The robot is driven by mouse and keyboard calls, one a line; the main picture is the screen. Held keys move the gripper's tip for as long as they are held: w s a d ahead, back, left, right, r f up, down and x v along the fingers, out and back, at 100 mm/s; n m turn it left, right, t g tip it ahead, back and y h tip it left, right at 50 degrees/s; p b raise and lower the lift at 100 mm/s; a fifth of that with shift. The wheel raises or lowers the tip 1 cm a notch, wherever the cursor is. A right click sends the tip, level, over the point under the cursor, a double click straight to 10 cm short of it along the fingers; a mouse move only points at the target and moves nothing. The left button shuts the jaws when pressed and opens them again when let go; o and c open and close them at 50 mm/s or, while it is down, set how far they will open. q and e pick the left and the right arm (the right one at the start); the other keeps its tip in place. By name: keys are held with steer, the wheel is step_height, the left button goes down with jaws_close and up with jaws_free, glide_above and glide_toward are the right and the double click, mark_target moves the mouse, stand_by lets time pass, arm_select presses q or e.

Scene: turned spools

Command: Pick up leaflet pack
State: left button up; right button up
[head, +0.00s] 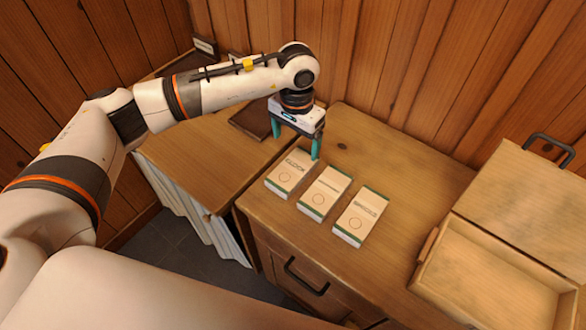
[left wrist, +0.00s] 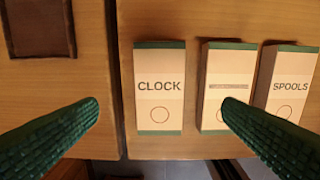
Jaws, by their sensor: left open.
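Three cream leaflet packs with green ends lie in a row on the wooden cabinet top. The left one, marked CLOCK (head: 291,172), also shows in the left wrist view (left wrist: 160,100). The middle pack (head: 325,192) has a printed line too small to read, and a green finger covers part of it in the left wrist view. The right pack, marked SPOOLS (head: 361,215), also shows in the left wrist view (left wrist: 287,88). My left gripper (head: 296,146) is open and empty, with teal fingers pointing down, above the far side of the CLOCK pack. My right gripper is out of view.
An open wooden box (head: 490,277) with a raised lid stands at the right of the cabinet top. Wooden walls close off the back. The top between packs and box is clear.

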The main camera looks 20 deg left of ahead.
arm_select(q)
steer(key=p, duration=0.1)
glide_above(295, 166)
step_height(295, 166, down, 4)
steer(key=shift+d+f, duration=0.1)
steer(key=shift+f, duration=0.15)
step_height(295, 166, down, 5)
steer(key=shift+s+p, duration=0.1)
steer(key=shift+p, duration=1)
steer(key=shift+f, duration=0.2)
steer(key=c, duration=1.1)
